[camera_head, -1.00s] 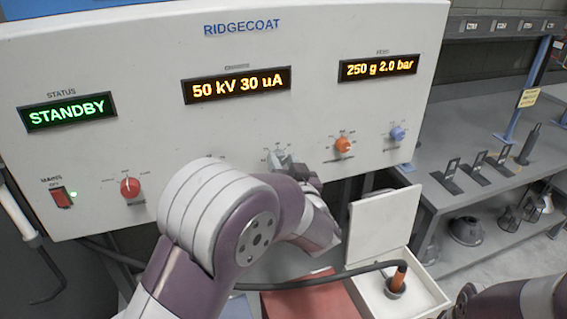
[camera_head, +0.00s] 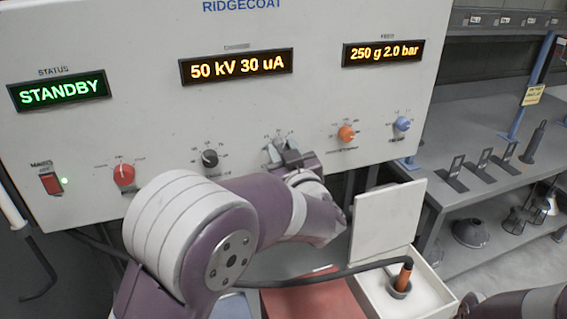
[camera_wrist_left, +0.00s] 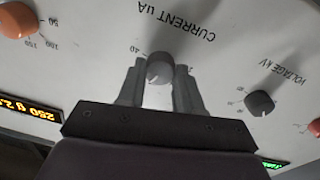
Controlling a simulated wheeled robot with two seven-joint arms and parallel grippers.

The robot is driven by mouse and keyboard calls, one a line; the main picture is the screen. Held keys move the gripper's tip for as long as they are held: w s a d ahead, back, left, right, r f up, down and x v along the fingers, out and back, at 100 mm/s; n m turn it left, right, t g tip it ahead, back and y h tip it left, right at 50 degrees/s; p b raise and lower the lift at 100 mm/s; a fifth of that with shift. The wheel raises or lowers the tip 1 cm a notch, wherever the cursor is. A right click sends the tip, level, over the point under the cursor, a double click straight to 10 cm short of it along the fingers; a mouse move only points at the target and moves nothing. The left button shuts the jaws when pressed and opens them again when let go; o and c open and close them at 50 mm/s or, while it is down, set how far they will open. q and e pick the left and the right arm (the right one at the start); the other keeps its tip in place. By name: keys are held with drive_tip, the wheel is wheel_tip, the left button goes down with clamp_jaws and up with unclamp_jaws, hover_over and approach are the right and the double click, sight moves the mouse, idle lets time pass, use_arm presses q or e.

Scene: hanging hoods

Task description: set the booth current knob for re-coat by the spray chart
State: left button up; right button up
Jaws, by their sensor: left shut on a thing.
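The grey current knob (camera_wrist_left: 160,68) sits under the upside-down "CURRENT uA" lettering in the left wrist view, with a 40 mark beside it. My left gripper (camera_wrist_left: 158,84) has one finger on each side of it and is shut on it. In the head view my left gripper (camera_head: 284,150) reaches the panel's lower edge and mostly hides this knob. The charging display (camera_head: 236,66) reads 50 kV 30 uA. The status display (camera_head: 58,91) reads STANDBY. My right gripper is out of view.
The black voltage knob (camera_head: 210,159) and red knob (camera_head: 123,175) are to the left; the orange knob (camera_head: 346,133) and blue knob (camera_head: 402,123) are to the right. An open white box (camera_head: 440,290) stands below. A yellow note (camera_head: 533,95) hangs at right.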

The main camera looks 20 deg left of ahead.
use_arm(q)
drive_tip(key=shift+w+d+f+n+g+y+b, duration=0.15)
drive_tip(key=shift+n+y+b, duration=0.1)
drive_tip(key=shift+n+b, duration=3.8)
drive_tip(key=shift+s+a+f+n+g+y+b, duration=0.1)
drive_tip(key=shift+f+n+g+y+b, duration=0.15)
drive_tip(key=shift+n+b, duration=3.85)
drive_tip(key=shift+w+d+f+n+g+y+b, duration=0.1)
drive_tip(key=shift+n+y+b, duration=0.2)
drive_tip(key=shift+n+b, duration=3.75)
drive_tip(key=shift+n+p, duration=0.55)
drive_tip(key=shift+n, duration=0.25)
drive_tip(key=o, duration=0.9)
drive_tip(key=shift+r, duration=0.1)
drive_tip(key=shift+o, duration=0.7)
drive_tip(key=shift+r, duration=0.1)
drive_tip(key=shift+s, duration=0.2)
